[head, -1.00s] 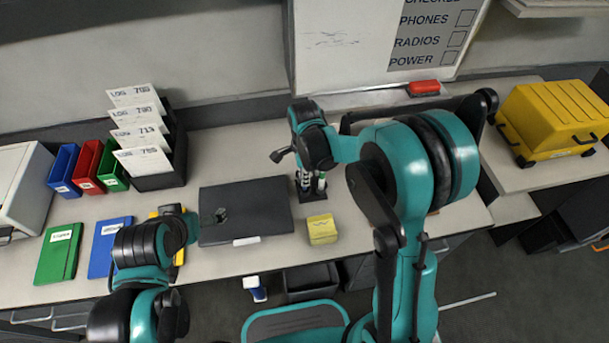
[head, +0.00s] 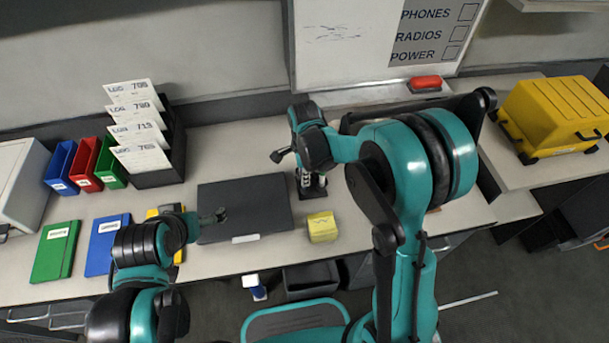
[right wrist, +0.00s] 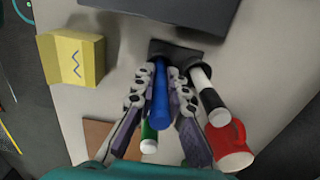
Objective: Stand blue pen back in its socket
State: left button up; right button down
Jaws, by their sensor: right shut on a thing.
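My right gripper (right wrist: 165,85) is shut on the blue pen (right wrist: 160,100), which stands between its fingers in the right wrist view. The pen's far end is close to the black pen holder (right wrist: 185,52); I cannot tell whether it is inside a socket. In the head view my right gripper (head: 312,180) is at the holder, behind the yellow note block, and the pen is hard to make out. A black-and-white pen (right wrist: 206,97) and a green pen (right wrist: 149,138) are beside the gripper. My left gripper (head: 214,217) is over the dark folder; its jaws are too small to judge.
The yellow note block (head: 322,227) stands just in front of the holder. A red mug (right wrist: 230,148) is near the pens. The dark folder (head: 245,200) lies left of the holder. Card rack (head: 165,175), coloured bins (head: 85,165) and notebooks (head: 57,250) are at left.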

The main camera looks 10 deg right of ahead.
jog(key=c, duration=1.5)
grip_release()
notch_tip(320, 180, up, 12)
jog(key=shift+f, duration=0.1)
jog(key=shift+s, duration=0.1)
jog(key=s+d+n+t, duration=0.2)
jog(key=s+n, duration=0.3)
jog(key=n, duration=0.1)
jog(key=s+d+r+n+t, duration=0.1)
jog(key=s+d+n+t, duration=0.1)
jog(key=s+n, duration=0.3)
jog(key=s+d+r+n+t, duration=0.1)
jog(key=s+d+n+t, duration=0.2)
jog(key=s+n, duration=0.2)
jog(key=shift+s+d+r+n, duration=0.25)
jog(key=shift+n, duration=0.75)
